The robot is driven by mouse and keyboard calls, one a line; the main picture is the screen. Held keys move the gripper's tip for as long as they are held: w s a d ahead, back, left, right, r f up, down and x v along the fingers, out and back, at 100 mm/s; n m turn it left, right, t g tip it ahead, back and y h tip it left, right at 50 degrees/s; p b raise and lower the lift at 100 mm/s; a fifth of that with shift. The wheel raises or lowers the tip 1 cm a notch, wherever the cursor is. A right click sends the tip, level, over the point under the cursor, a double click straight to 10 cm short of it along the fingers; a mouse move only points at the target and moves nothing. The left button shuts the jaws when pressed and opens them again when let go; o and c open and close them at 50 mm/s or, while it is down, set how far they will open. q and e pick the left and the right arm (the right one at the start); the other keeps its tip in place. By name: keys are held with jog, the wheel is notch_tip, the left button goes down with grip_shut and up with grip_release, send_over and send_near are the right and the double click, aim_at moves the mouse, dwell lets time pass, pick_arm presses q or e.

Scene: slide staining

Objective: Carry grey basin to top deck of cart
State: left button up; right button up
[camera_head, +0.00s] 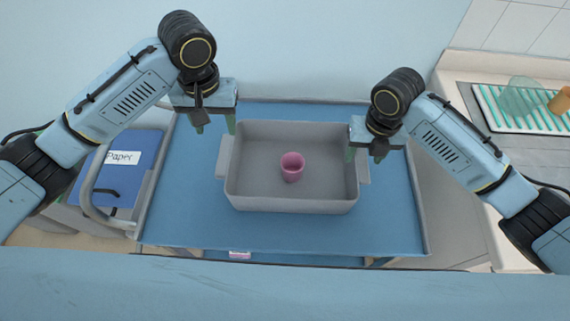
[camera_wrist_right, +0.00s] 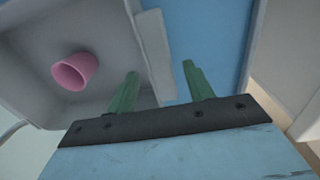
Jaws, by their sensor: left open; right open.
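The grey basin (camera_head: 290,200) sits upright on the blue top deck (camera_head: 190,215) of the cart, near its middle, with a pink cup (camera_head: 292,167) inside. My left gripper (camera_head: 215,128) is open at the basin's left end, near the back left corner. My right gripper (camera_head: 363,153) is open at the basin's right end, by its handle. In the right wrist view, the green fingers (camera_wrist_right: 160,78) are spread to either side of the basin's end wall and handle. The cup also shows there (camera_wrist_right: 75,71). Contact between fingers and basin cannot be told.
A blue bin lid labelled Paper (camera_head: 105,180) is left of the cart. On the right, a counter holds a striped green rack (camera_head: 510,110) with a clear vessel and an orange item (camera_head: 561,100). The deck is bare around the basin.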

notch_tip(320, 180, up, 7)
jog(key=shift+d+r, duration=0.15)
jog(key=shift+r, duration=0.05)
dwell(0.6)
